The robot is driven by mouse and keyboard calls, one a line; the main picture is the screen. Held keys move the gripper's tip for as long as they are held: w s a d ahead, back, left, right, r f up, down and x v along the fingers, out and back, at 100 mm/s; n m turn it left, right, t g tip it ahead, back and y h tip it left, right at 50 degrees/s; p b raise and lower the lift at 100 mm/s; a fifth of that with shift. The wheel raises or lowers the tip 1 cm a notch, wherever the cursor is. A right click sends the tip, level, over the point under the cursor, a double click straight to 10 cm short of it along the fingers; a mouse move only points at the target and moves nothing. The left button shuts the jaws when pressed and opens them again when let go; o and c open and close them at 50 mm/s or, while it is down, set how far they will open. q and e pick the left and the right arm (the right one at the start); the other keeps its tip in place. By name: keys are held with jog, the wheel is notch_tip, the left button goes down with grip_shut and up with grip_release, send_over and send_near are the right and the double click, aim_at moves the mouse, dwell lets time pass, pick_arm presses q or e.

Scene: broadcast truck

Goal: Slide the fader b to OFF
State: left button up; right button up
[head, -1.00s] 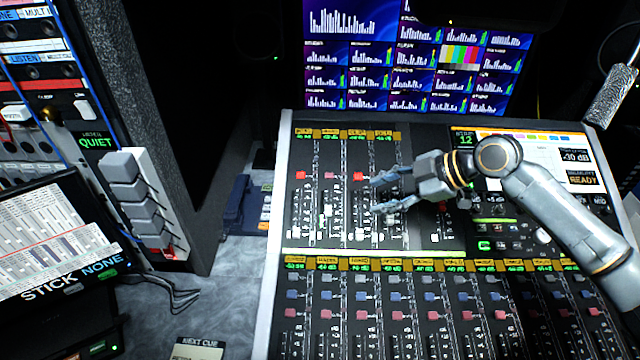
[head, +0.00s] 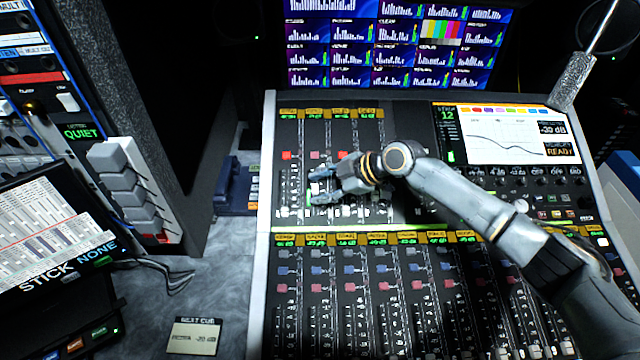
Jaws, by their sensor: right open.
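My right gripper (head: 316,186) is over the upper fader bank of the mixing console (head: 267,200), its fingers pointing left and spread apart. Its fingertips are at the second strip from the left, which I take to be fader b. A small pale cap (head: 319,188) shows between the fingers; I cannot tell whether they touch it. The hand and forearm hide much of the third and fourth strips. The labels above the strips are too small to read. My left gripper is not in view.
A lower bank of several strips lies nearer. A dark rack (head: 150,90) stands at left. A cue card (head: 194,337) lies on the grey desk.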

aim_at(307, 216)
jog(key=shift+f, duration=0.1)
grip_shut()
jog(key=s, duration=0.1)
jog(key=s+f, duration=0.1)
jog(key=s, duration=0.1)
jog(key=s+f, duration=0.1)
jog(key=s, duration=0.1)
jog(key=shift+s+f, duration=0.1)
jog(key=shift+s, duration=0.05)
jog(key=shift+a+f, duration=0.1)
grip_release()
jog(key=shift+s, duration=0.1)
